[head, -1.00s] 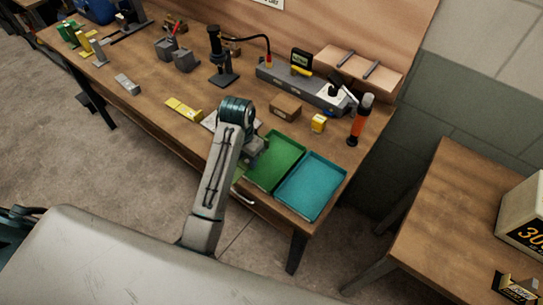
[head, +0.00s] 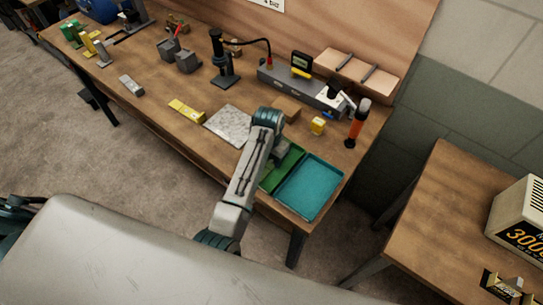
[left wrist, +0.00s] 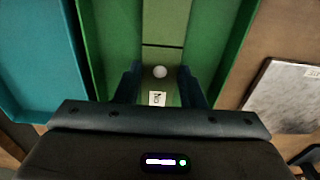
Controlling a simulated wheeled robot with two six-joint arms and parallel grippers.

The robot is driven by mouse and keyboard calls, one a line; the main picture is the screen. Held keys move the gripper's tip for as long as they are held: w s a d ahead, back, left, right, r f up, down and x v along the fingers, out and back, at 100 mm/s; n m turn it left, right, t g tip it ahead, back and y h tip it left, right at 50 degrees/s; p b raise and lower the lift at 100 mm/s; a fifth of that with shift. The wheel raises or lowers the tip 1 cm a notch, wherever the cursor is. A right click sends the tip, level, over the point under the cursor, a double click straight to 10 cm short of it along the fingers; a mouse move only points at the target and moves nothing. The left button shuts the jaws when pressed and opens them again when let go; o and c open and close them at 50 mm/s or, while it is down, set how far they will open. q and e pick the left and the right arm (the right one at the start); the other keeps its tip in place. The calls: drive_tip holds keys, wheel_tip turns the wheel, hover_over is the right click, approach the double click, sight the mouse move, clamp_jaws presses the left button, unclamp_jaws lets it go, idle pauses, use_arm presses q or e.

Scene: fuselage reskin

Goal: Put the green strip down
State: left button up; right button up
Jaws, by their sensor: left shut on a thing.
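The green strip (left wrist: 162,62) is a dull green piece with a round white spot and a small white label. In the left wrist view it lies between the two fingers of my left gripper (left wrist: 160,88), which is shut on it. The green tray (left wrist: 112,32) is below, its walls on both sides of the strip. I cannot tell whether the strip touches the tray floor. In the head view my left arm covers much of the green tray (head: 292,158) and hides the strip and fingertips. My right gripper is out of view.
A teal tray (head: 310,187) stands right beside the green one. A grey speckled plate (head: 230,124) lies to the left. A cardboard box (head: 288,108), a yellow block (head: 317,126) and an orange-handled tool (head: 357,125) stand behind. A yellow piece (head: 186,111) lies farther left.

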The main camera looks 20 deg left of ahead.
sight(271, 161)
use_arm(q)
drive_tip(key=shift+f, duration=0.1)
drive_tip(key=o, duration=1.1)
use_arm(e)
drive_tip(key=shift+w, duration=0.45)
use_arm(q)
drive_tip(key=shift+r+b, duration=0.3)
drive_tip(key=shift+r, duration=0.2)
wheel_tip(271, 161, up, 5)
drive_tip(key=shift+r+b, duration=0.1)
drive_tip(key=shift+b, duration=0.95)
drive_tip(key=r+p, duration=0.1)
drive_tip(key=r, duration=0.3)
drive_tip(key=r+p, duration=0.1)
drive_tip(key=r, duration=0.1)
drive_tip(key=shift+s+a+p, duration=0.15)
drive_tip(key=shift+s+p, duration=0.15)
drive_tip(key=shift+p, duration=0.05)
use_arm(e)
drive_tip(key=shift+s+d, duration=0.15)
